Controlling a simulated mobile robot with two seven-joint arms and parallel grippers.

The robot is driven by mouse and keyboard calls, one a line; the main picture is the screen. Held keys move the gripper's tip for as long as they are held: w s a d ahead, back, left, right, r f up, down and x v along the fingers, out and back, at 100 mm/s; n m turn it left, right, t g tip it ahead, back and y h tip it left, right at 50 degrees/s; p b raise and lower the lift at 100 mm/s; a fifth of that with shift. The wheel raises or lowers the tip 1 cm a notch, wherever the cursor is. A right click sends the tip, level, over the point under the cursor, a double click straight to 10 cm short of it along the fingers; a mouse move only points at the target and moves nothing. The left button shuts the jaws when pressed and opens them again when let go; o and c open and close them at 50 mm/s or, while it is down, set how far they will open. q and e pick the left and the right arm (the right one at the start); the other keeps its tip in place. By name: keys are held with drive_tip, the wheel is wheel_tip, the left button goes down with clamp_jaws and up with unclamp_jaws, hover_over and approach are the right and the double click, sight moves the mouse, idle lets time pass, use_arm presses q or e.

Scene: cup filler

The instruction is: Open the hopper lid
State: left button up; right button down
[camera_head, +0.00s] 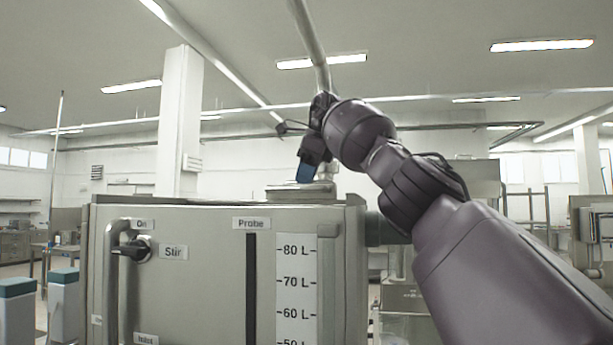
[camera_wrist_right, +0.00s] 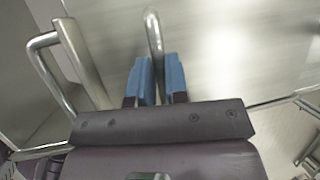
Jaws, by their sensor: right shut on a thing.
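The hopper is the big grey metal tank (camera_head: 200,225) in front of me. Its raised lid (camera_head: 300,192) shows at the top, towards the right, and looks down on the tank. My right gripper (camera_head: 305,172), with blue fingers, reaches over the tank from the right and points down at the lid. In the right wrist view, the right gripper (camera_wrist_right: 158,80) is closed around a thin metal bar handle (camera_wrist_right: 153,32) that passes between its fingers. A broad metal surface (camera_wrist_right: 230,50) lies beyond it. My left gripper does not show.
The tank front carries a vertical handle (camera_head: 112,275), a Stir knob (camera_head: 138,249) and a level scale (camera_head: 296,290). A thick pipe (camera_head: 313,45) comes down from the ceiling near my right gripper. Blue-topped white containers (camera_head: 15,305) stand at the lower left.

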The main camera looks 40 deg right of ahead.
drive_tip(key=c, duration=1.1)
unclamp_jaws()
drive_tip(key=shift+r, duration=0.15)
drive_tip(key=shift+v, duration=1.3)
drive_tip(key=shift+s+b, duration=0.55)
drive_tip(key=s+b, duration=0.1)
drive_tip(key=s, duration=0.2)
drive_tip(key=s+d+b, duration=0.1)
drive_tip(key=s+b, duration=0.1)
drive_tip(key=s, duration=0.1)
drive_tip(key=s+d+b, duration=0.1)
drive_tip(key=s+b, duration=0.1)
drive_tip(key=s, duration=0.1)
drive_tip(key=shift+s+d+r, duration=0.1)
drive_tip(key=shift+d, duration=0.15)
drive_tip(key=shift+s, duration=0.7)
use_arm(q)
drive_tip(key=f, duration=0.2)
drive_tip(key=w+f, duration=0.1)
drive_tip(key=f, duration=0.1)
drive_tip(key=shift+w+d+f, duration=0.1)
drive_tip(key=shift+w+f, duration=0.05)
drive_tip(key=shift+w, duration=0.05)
use_arm(e)
drive_tip(key=shift+d, duration=0.1)
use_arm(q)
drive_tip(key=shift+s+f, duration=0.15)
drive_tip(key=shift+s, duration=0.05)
